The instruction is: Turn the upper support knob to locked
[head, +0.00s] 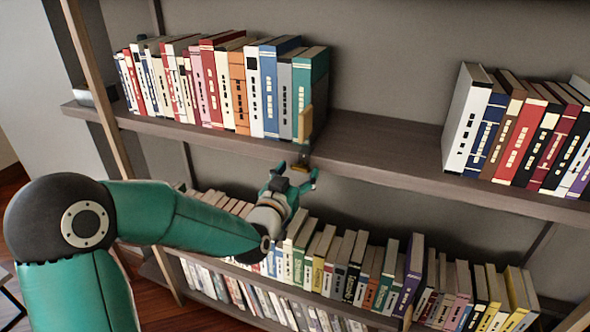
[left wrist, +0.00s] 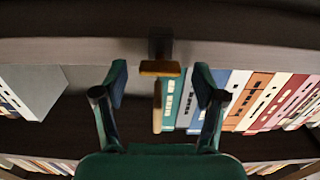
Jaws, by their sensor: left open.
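The upper support knob (head: 300,168) is a small amber bar on a dark mount at the front edge of the upper shelf (head: 375,147). In the left wrist view the knob (left wrist: 160,68) lies crosswise, roughly parallel to the shelf edge. My left gripper (head: 293,180) is open just in front of the knob. In the left wrist view its two fingers (left wrist: 160,80) stand on either side of the knob, with gaps and no visible contact. I cannot tell their exact depth to it. My right gripper is in neither view.
An upright wooden piece (head: 305,123) stands at the right end of the upper left book row (head: 240,90), above the knob. Another row (head: 520,130) stands at the upper right. Bare shelf lies between them. The lower shelf's books (head: 345,260) are below my left gripper.

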